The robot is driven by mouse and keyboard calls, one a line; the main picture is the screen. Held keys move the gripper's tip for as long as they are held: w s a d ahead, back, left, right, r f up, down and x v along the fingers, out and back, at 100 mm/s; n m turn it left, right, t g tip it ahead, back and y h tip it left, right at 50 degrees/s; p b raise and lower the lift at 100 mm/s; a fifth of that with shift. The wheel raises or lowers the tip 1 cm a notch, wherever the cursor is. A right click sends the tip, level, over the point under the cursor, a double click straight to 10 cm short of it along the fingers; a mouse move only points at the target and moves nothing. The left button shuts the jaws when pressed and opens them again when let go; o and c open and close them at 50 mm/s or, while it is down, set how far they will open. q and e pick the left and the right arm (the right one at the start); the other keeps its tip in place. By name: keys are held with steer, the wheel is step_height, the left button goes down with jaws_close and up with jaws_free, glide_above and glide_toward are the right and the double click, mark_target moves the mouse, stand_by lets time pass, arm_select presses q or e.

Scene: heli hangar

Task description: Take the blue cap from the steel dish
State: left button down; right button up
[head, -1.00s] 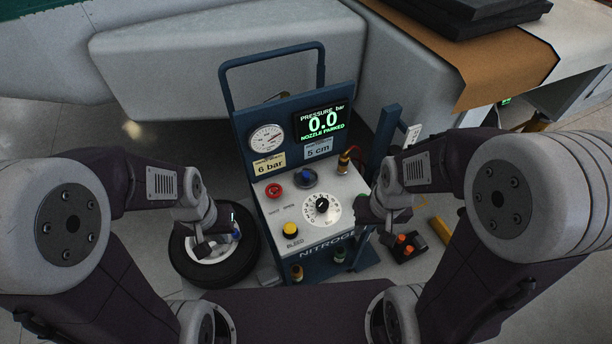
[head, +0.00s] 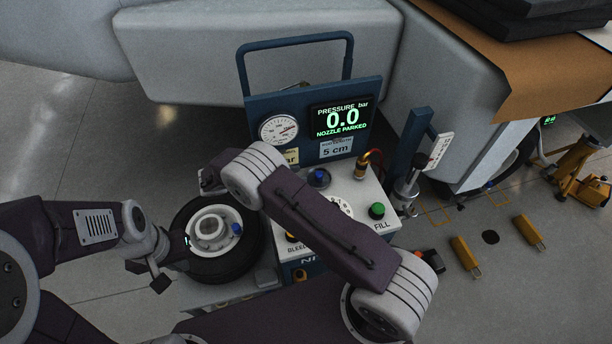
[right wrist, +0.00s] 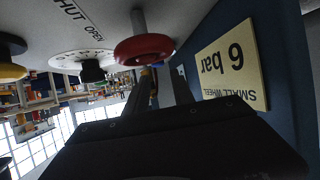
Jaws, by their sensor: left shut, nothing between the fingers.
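The blue cap (head: 319,174) sits in the small steel dish (head: 319,183) on the sloping top of the blue nitrogen cart, below the display. My right arm lies across the cart, just in front of the dish. My right gripper (head: 209,182) is left of the dish, above the tyre's far edge; its fingers are not clear. In the right wrist view its dark body fills the lower part, near the red knob (right wrist: 144,48). My left gripper (head: 160,282) is shut and empty, left of the wheel and apart from the cap.
The wheel (head: 256,262) with a small blue piece on its hub lies left of the cart. The cart's display (head: 342,119) reads 0.0, nozzle parked. The green FILL button (head: 377,210) and brass nozzle (head: 361,168) stand right of the dish. Yellow chocks (head: 466,257) lie on the floor.

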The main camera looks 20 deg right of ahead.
mark_target(318, 174)
steer(key=shift+d, duration=0.45)
steer(key=x, duration=0.2)
steer(key=shift+d+f+p, duration=0.2)
steer(key=shift+d+p, duration=0.1)
steer(key=shift+p, duration=0.05)
steer(key=x, duration=0.5)
steer(key=shift+d+f+p, duration=0.3)
steer(key=shift+p, duration=0.1)
jaws_close()
